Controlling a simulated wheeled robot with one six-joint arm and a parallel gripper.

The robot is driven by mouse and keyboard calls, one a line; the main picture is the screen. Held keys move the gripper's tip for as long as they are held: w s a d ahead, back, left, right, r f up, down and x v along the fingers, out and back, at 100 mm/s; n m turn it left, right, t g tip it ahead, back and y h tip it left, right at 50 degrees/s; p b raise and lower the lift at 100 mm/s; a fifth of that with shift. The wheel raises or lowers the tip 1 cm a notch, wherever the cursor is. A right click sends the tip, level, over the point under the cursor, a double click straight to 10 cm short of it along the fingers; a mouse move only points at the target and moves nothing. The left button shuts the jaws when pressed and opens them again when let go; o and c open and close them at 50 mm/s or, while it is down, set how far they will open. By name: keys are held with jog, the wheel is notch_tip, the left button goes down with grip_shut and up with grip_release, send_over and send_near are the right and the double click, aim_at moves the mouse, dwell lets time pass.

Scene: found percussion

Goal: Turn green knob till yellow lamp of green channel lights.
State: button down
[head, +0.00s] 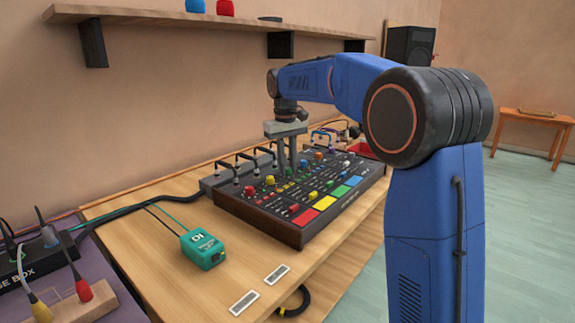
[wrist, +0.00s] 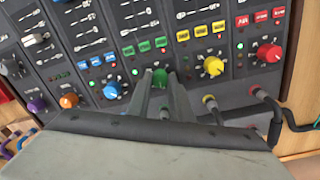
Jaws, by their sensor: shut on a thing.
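The mixer (head: 262,226) is a dark console with coloured knobs, buttons and pads on the wooden table. In the wrist view, the green knob (wrist: 160,74) sits between the fingertips of my gripper (wrist: 161,77), which is shut on it. My gripper also shows in the head view (head: 287,167), reaching down onto the mixer. Green buttons (wrist: 143,48) lie just above the knob. A small green lamp (wrist: 135,72) glows left of the knob. I see no yellow light in the green channel; the fingers may hide part of its lamp row.
In the wrist view, the blue knob (wrist: 112,90) is left of the fingers, and the yellow knob (wrist: 213,66) and red knob (wrist: 269,53) are right. Plugged cables (wrist: 262,94) stand near the right finger. A teal DI box (head: 202,249) sits on the table.

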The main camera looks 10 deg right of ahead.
jog(key=shift+m, duration=2.2)
jog(key=c, duration=1.6)
grip_release()
jog(key=r, duration=1.7)
jog(key=shift+w+a+r, duration=0.15)
jog(key=shift+a+r, duration=0.05)
jog(key=shift+a, duration=0.15)
